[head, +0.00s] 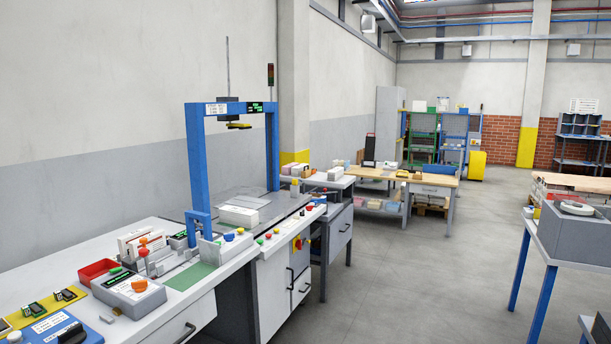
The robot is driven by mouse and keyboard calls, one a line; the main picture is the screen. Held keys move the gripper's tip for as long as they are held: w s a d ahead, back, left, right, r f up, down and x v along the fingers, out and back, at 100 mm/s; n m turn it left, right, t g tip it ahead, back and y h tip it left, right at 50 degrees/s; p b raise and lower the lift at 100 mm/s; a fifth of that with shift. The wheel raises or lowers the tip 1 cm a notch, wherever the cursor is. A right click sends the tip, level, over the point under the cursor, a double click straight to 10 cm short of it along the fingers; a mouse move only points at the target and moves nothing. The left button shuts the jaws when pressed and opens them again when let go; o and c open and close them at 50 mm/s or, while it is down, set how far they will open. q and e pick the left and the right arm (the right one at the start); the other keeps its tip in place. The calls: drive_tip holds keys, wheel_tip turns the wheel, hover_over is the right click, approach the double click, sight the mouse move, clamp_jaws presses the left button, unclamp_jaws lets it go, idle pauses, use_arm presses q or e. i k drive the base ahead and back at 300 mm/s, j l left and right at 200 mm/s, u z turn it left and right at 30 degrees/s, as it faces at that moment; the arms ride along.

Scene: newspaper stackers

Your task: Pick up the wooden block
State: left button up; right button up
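I cannot single out the wooden block with certainty. Small brown, block-like items (403,173) lie on the wooden-topped table (437,180) in the middle distance, too small to tell apart. Neither of my grippers shows in the head view.
A white workbench (205,297) with a red tray (98,270) and control boxes runs along the left. A blue frame machine (196,165) stands behind it. A blue-legged table (543,252) with a grey box (575,235) is at right. The grey floor (430,290) between is clear.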

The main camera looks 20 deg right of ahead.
sight(306, 173)
drive_tip(key=i+l+z, duration=0.35)
drive_tip(key=l, duration=0.15)
drive_tip(key=i+l+z, duration=0.65)
drive_tip(key=i, duration=0.25)
drive_tip(key=i+l+z, duration=0.15)
drive_tip(key=i+z, duration=0.15)
drive_tip(key=i, duration=0.2)
drive_tip(key=i+z, duration=0.35)
drive_tip(key=i, duration=0.85)
drive_tip(key=i+l+u, duration=0.15)
drive_tip(key=i, duration=1.3)
drive_tip(key=l+u, duration=0.05)
